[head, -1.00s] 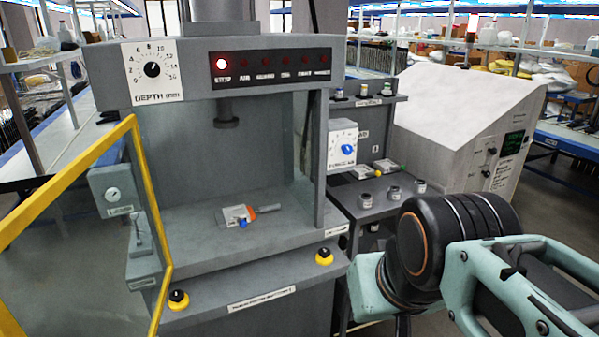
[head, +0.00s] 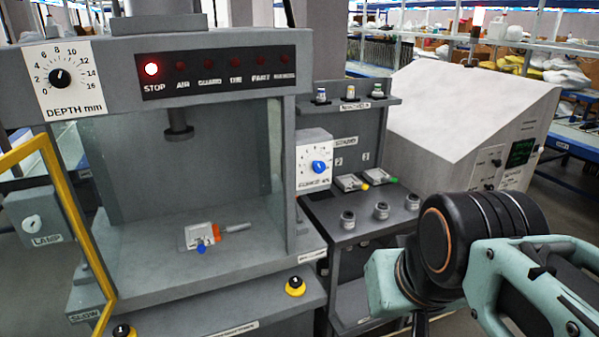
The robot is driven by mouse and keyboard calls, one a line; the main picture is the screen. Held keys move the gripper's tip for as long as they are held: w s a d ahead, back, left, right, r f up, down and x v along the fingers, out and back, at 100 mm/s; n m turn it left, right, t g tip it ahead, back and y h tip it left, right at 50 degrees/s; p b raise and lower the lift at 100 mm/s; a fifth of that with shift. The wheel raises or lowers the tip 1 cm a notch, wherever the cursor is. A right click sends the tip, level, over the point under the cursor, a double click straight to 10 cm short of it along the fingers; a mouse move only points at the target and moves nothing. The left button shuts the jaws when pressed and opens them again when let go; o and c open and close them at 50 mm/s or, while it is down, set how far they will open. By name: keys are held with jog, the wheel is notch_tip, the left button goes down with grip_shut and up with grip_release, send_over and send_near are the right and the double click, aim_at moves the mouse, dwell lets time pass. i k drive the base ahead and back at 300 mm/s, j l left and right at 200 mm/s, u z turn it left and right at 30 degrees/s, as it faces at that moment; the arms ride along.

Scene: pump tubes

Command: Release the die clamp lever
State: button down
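A small light-grey die block (head: 197,236) sits on the press bed (head: 150,272), under the ram (head: 178,128). Its clamp lever (head: 234,228) has an orange part at the block and a grey end pointing right. A blue knob (head: 201,247) is at the block's front. The lever is small here, and I cannot tell its exact clamp position. My arm is at the lower right, well apart from the die. My gripper is not visible.
A yellow-framed guard (head: 62,185) stands swung out at the left. A press post (head: 283,170) stands right of the bed. A side rack (head: 350,228) holds several small cylinders and two more blocks. The red STOP lamp (head: 151,69) is lit.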

aim_at(298, 220)
jog(key=i+l, duration=0.2)
jog(key=i, duration=0.25)
jog(key=i+l, duration=0.2)
jog(key=i, duration=0.2)
jog(key=i+l+z, duration=0.1)
jog(key=i, duration=0.35)
